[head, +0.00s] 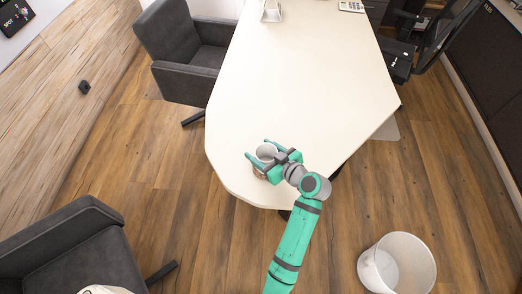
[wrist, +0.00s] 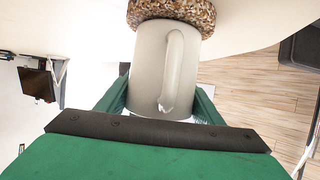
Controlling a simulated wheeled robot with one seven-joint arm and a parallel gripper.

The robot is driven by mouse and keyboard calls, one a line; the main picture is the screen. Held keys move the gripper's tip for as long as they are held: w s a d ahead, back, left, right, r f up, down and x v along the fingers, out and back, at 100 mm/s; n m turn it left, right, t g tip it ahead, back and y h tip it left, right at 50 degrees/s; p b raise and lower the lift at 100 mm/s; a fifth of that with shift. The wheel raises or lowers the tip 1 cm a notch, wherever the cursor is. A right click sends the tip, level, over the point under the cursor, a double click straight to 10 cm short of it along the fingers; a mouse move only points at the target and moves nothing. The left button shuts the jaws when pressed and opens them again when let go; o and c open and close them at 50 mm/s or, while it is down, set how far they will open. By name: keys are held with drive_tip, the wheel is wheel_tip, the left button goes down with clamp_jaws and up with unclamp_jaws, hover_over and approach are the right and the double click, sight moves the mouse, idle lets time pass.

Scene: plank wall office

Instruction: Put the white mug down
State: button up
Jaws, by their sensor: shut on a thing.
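The white mug (head: 266,151) is between the two green fingers of my gripper (head: 258,149), over the near end of the white table. My gripper is shut on the mug. In the wrist view the mug (wrist: 150,62) shows upside down in the picture, its handle facing the camera. A speckled brown round coaster (wrist: 190,10) is at the mug's base end; its edge also shows just below the mug in the head view (head: 257,173). I cannot tell whether the mug's base touches the coaster.
The white table (head: 290,80) is mostly bare, with a metal stand (head: 271,11) and a calculator (head: 351,6) at its far end. Grey chairs (head: 185,60) (head: 75,255) stand to the left. A white bin (head: 398,262) stands on the floor at the lower right.

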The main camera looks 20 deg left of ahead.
drive_tip(key=o, duration=1.3)
drive_tip(key=shift+f, duration=0.1)
drive_tip(key=shift+d+r, duration=0.1)
drive_tip(key=shift+r, duration=0.1)
drive_tip(key=v, duration=1.2)
drive_tip(key=shift+s+f, duration=0.1)
